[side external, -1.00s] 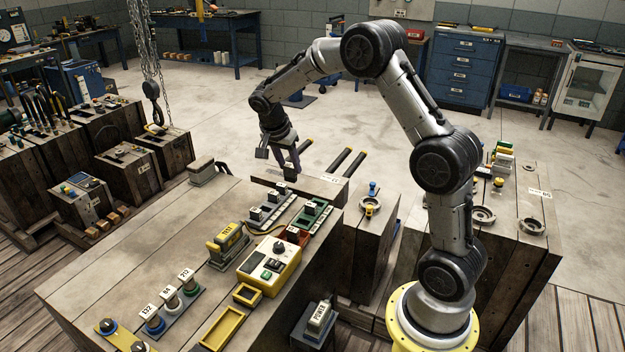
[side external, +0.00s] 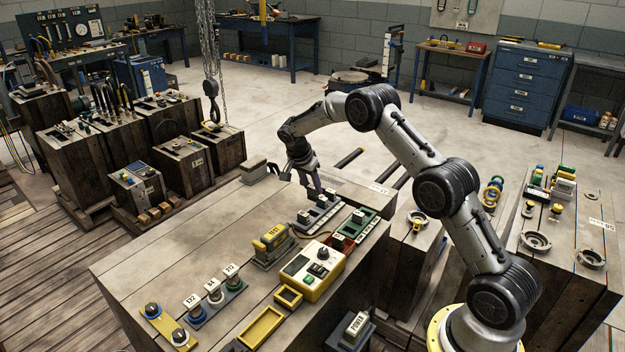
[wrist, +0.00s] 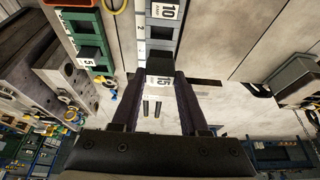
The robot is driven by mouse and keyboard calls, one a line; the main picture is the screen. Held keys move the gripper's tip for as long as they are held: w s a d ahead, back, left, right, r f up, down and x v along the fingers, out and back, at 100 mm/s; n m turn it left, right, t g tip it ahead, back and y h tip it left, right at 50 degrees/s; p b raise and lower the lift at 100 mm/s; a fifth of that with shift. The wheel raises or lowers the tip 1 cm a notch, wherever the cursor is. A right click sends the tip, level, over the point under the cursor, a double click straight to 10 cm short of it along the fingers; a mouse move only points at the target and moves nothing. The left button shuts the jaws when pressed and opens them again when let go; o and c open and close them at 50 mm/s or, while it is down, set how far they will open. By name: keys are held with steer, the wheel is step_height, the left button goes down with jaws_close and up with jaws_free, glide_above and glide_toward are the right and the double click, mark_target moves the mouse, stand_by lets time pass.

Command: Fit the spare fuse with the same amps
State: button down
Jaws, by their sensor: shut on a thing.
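My gripper (side external: 309,187) points down over the back of the wooden bench. In the wrist view its two dark fingers (wrist: 158,77) are shut on a dark fuse (wrist: 158,64) with a white label that reads 15. This fuse is at the near end of a grey rack (wrist: 141,32), beside a fuse marked 10 (wrist: 163,12); I cannot tell whether it sits in the rack or just above it. In the side view the grey rack (side external: 300,227) stands left of a green rack (side external: 376,228) with dark fuses. A fuse marked 5 (wrist: 89,86) shows in the green rack.
A yellow control box (side external: 318,287), a yellow TEST block (side external: 272,236), labelled knobs (side external: 214,296) and an empty yellow tray (side external: 262,327) stand on the bench in front. A POWER block (side external: 354,328) is at the front. The bench's left part is mostly bare.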

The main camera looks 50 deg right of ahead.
mark_target(311, 196)
steer(key=shift+f, duration=2.55)
steer(key=shift+f, duration=0.95)
steer(key=shift+c, duration=1.7)
jaws_free()
steer(key=shift+r, duration=3.75)
